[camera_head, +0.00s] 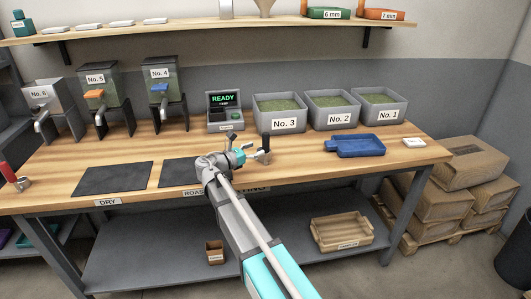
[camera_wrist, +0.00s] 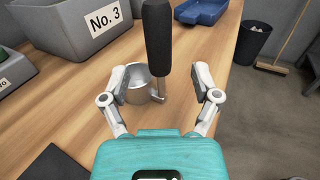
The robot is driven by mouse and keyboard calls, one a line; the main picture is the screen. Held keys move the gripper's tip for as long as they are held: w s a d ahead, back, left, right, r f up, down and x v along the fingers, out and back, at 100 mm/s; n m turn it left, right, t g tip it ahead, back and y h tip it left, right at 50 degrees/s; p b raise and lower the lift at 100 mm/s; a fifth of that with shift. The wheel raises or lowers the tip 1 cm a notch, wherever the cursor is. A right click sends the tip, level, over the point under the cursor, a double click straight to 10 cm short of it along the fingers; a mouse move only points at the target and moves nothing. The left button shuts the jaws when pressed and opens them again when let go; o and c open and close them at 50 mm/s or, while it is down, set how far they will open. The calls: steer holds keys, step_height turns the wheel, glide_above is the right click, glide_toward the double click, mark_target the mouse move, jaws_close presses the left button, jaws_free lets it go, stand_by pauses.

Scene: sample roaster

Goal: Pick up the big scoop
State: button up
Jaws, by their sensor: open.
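A scoop with a thick black upright handle (camera_wrist: 157,45) and a round metal cup (camera_wrist: 137,84) stands on the wooden bench in the wrist view. In the head view its black handle (camera_head: 265,143) rises just right of my gripper (camera_head: 256,152). In the wrist view my gripper (camera_wrist: 160,88) is open, with one finger on each side of the scoop. The handle shows between the fingers, with clear gaps on both sides. Another scoop with a red handle (camera_head: 8,172) and a metal cup is at the far left of the bench.
Grey bins No. 3 (camera_head: 280,112), No. 2 (camera_head: 332,107) and No. 1 (camera_head: 380,105) stand behind to the right. A blue tray (camera_head: 356,146) lies at the right. A display unit (camera_head: 224,112) stands behind my gripper. A dark mat (camera_head: 113,179) lies left; bare bench surrounds it.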

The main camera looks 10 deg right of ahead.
mark_target(266, 144)
steer(key=shift+w, duration=0.1)
steer(key=shift+x, duration=2.55)
jaws_close()
